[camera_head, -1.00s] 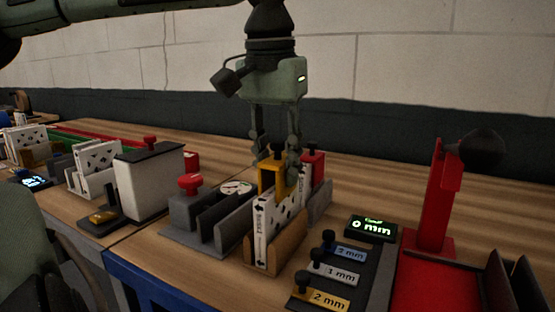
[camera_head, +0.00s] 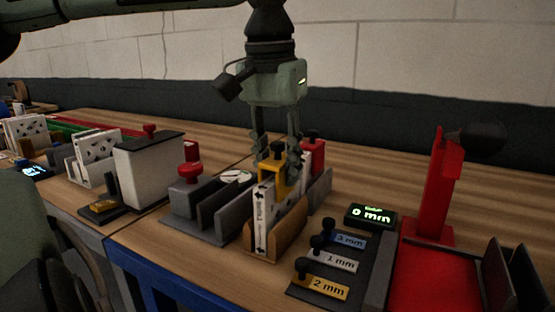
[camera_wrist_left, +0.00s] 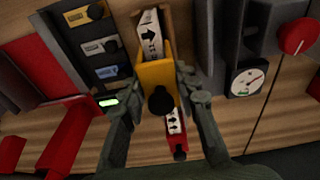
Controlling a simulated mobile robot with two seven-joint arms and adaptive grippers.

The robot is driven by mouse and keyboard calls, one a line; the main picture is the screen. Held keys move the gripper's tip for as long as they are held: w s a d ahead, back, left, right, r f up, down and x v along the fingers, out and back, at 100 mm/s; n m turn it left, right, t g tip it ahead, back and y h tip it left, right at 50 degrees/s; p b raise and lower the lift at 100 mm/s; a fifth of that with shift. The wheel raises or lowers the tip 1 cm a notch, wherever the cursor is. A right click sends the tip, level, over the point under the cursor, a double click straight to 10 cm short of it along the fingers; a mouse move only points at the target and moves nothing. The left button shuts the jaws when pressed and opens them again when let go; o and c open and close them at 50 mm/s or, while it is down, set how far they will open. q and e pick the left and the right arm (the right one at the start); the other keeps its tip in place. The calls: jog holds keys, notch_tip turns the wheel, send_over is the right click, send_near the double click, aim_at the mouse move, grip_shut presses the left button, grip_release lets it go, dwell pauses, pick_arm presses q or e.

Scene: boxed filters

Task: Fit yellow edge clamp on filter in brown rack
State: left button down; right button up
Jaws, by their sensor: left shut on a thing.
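The yellow edge clamp (camera_head: 273,176) with a black knob is held between the fingers of my left gripper (camera_head: 280,158). It sits over the top edge of the white filter (camera_head: 262,218), which stands upright in the brown rack (camera_head: 289,238). In the left wrist view the yellow clamp (camera_wrist_left: 157,77) straddles the filter (camera_wrist_left: 150,36), with a gripper finger at each side. I cannot tell whether it is fully seated. A red clamp (camera_head: 313,155) with a black knob is behind it, on the same filter. My right gripper is not in view.
A grey slotted fixture with a red knob (camera_head: 190,172) and a dial stands left of the rack. At right are a 0 mm display (camera_head: 370,215), labelled gauges (camera_head: 335,262) and a red press (camera_head: 437,195). A white box (camera_head: 150,172) stands further left.

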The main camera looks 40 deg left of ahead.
pick_arm(q)
jog(key=shift+f, duration=0.95)
jog(key=c, duration=1.1)
grip_release()
jog(key=shift+o, duration=0.2)
jog(key=r, duration=0.4)
jog(key=s+r, duration=0.1)
jog(key=r, duration=0.7)
jog(key=shift+s+d, duration=0.2)
jog(key=shift+d, duration=0.05)
notch_tip(320, 180, up, 7)
jog(key=shift+f, duration=0.1)
